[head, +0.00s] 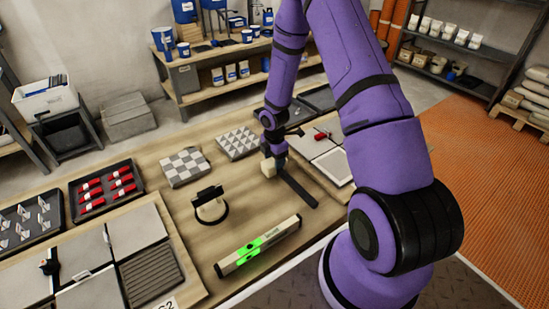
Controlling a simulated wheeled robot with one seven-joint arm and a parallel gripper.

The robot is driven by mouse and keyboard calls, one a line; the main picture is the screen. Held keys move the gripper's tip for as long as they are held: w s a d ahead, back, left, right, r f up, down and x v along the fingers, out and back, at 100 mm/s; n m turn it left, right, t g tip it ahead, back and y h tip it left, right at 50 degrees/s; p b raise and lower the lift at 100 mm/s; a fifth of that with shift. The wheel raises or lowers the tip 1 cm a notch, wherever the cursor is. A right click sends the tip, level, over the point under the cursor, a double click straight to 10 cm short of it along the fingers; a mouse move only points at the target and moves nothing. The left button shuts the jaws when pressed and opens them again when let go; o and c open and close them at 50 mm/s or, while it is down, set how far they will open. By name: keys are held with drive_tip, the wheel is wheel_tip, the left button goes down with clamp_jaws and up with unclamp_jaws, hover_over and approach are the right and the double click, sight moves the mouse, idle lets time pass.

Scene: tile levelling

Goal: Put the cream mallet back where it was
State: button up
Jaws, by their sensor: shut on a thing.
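The cream mallet (269,168) is near the middle of the bench in the head view. Its pale head is just below my gripper, and a dark bar that looks like its handle (298,188) slants down to the right. My gripper (274,153) is small in this view and is shut on the mallet near the head. The fingertips are partly hidden, and I cannot tell whether the mallet touches the bench.
A level with a green glow (258,246) lies at the front. Patterned tile sheets (185,167) lie behind. A tray of red pieces (105,188) is at left; pale tiles (335,165) are at right. Bare wood surrounds the tool.

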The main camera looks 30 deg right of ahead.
drive_tip(key=shift+f, duration=0.25)
drive_tip(key=o, duration=1.4)
wheel_tip(320, 180, up, 11)
drive_tip(key=shift+f, duration=0.1)
